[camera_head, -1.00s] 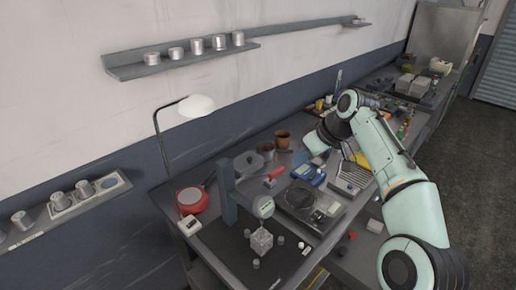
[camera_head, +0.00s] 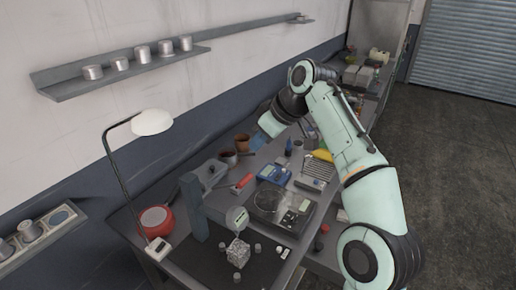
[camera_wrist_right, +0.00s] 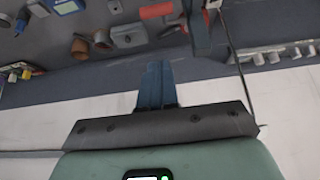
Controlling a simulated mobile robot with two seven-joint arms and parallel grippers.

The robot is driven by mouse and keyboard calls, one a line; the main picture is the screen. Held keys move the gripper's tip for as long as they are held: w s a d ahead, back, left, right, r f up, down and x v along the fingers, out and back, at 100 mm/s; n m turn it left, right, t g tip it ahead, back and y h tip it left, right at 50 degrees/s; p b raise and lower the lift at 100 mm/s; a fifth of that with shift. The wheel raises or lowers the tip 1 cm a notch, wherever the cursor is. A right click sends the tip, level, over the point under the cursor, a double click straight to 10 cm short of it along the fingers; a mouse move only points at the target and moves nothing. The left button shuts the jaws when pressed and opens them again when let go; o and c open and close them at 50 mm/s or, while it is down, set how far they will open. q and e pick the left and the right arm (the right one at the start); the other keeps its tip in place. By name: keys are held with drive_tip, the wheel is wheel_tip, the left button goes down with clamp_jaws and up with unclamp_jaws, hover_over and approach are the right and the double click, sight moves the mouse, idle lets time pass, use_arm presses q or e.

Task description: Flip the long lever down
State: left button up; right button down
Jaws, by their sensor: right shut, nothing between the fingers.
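I cannot make out for certain which part is the long lever. My right gripper (camera_head: 271,125) is above the far part of the bench, apart from the stand. In the right wrist view its blue fingers (camera_wrist_right: 157,85) are together and empty, in front of the wall. My left gripper is in neither view.
A desk lamp (camera_head: 152,122) and a red round object (camera_head: 156,220) stand at the bench's left. A wall shelf (camera_head: 120,72) holds several metal cups. A dark scale-like plate (camera_head: 283,208) and a blue meter (camera_head: 272,174) sit mid-bench. The floor (camera_head: 450,160) right of my arm is clear.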

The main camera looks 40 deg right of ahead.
drive_tip(key=b, duration=0.1)
hover_over(247, 179)
wheel_tip(247, 179, down, 7)
drive_tip(key=shift+r, duration=0.15)
wheel_tip(247, 179, down, 3)
drive_tip(key=shift+d+r+b, duration=0.1)
drive_tip(key=shift+r+b, duration=0.05)
drive_tip(key=shift+b, duration=0.7)
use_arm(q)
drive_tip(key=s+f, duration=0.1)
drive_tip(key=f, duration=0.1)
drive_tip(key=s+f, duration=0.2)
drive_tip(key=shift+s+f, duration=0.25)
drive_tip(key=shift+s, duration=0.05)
use_arm(e)
drive_tip(key=shift+s+f, duration=0.3)
drive_tip(key=shift+f, duration=0.2)
drive_tip(key=shift+w, duration=0.1)
